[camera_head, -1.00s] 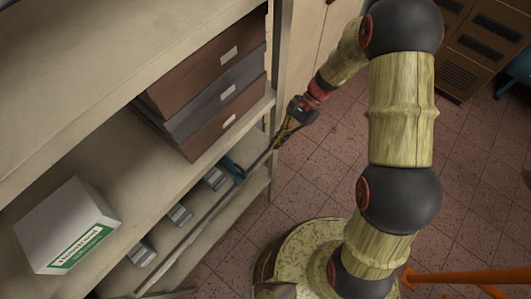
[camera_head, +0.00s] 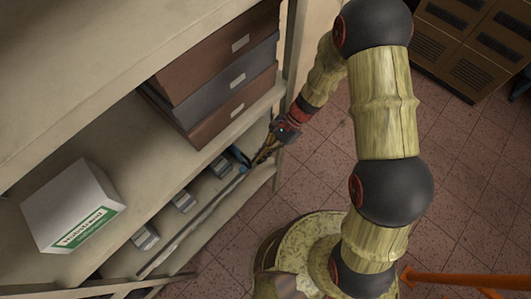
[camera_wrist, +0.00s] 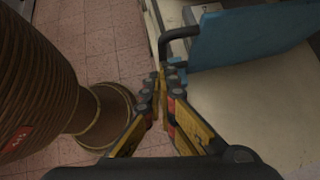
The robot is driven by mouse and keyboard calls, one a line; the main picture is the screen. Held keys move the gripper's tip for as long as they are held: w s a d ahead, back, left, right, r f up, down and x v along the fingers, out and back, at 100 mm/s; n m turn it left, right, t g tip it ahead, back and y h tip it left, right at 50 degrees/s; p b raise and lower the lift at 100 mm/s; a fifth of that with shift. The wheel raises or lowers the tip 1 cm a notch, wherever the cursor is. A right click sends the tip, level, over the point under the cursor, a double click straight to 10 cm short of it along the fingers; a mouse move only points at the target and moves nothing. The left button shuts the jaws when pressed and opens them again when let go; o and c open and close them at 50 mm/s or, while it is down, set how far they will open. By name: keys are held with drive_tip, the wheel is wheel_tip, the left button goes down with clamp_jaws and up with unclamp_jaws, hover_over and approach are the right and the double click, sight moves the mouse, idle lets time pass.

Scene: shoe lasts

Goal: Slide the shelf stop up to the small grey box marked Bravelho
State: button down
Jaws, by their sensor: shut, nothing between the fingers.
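The shelf stop is a blue plate (camera_head: 238,155) at the far right end of the lower shelf. In the wrist view the blue plate (camera_wrist: 250,38) fills the upper right, with a dark bent bracket (camera_wrist: 164,42) at its left end. Small grey boxes stand spaced along that shelf: one close to the stop (camera_head: 221,165), one in the middle (camera_head: 183,201), one to the left (camera_head: 145,237). Their markings are too small to read, so I cannot tell which is Bravelho. My gripper (camera_head: 262,157) is shut and empty, just right of the stop. Its fingertips (camera_wrist: 159,80) are below the bracket; contact is unclear.
A dark rail (camera_head: 195,222) runs along the lower shelf's front edge. The shelf above holds a white box with a green label (camera_head: 72,208) and a stack of brown and grey boxes (camera_head: 215,85). A shelf post (camera_head: 292,50) stands near my gripper. Tiled floor lies right.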

drive_tip(key=s+a, duration=0.2)
drive_tip(key=shift+s+a, duration=0.1)
drive_tip(key=shift+s, duration=0.2)
idle(0.4)
drive_tip(key=w+d+f+v, duration=0.1)
drive_tip(key=f+v, duration=0.1)
drive_tip(key=v, duration=1.1)
drive_tip(key=shift+d+p, duration=0.3)
drive_tip(key=shift+p, duration=0.05)
drive_tip(key=shift+w, duration=0.15)
